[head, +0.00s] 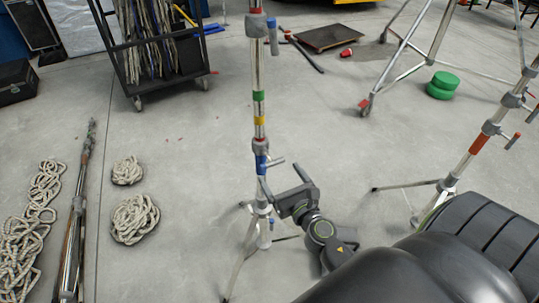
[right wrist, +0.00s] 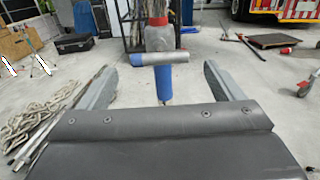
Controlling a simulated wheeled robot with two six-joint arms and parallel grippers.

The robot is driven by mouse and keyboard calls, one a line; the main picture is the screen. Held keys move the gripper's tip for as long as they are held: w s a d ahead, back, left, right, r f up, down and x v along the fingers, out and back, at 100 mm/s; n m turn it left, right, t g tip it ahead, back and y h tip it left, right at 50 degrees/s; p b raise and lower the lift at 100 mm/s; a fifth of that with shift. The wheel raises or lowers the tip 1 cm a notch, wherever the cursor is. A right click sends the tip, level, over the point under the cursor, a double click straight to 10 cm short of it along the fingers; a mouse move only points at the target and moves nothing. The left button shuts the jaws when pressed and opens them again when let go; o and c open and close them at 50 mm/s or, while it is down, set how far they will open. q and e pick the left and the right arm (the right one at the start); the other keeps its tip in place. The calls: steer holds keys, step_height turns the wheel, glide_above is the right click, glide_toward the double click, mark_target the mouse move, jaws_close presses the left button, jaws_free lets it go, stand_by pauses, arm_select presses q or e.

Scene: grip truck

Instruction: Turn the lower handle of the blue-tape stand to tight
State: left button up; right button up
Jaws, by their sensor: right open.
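The blue-tape stand (head: 259,75) is an upright chrome pole with green, yellow and blue bands. Its lower handle (head: 275,162) is a short grey bar sticking out to the right by the blue tape (head: 262,166). In the right wrist view the lower handle (right wrist: 160,59) lies nearly level across the pole, below a grey and red collar (right wrist: 159,35) and above blue tape (right wrist: 163,85). My right gripper (head: 284,180) is open just below and in front of the handle. In the wrist view its fingers (right wrist: 160,82) spread wide either side of the handle, apparently not touching it. My left gripper is out of view.
Another stand with orange tape (head: 479,143) is at the right. Rope coils (head: 135,218) and a bundle of poles (head: 78,215) lie at left. A wheeled rack (head: 128,70) is behind. Green discs (head: 442,86) sit back right. Floor around the stand's legs is mostly clear.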

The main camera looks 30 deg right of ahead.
mark_target(274, 166)
steer(key=w, duration=0.5)
steer(key=w+d, duration=0.1)
steer(key=w, duration=0.1)
steer(key=shift+w, duration=0.35)
steer(key=c, duration=1)
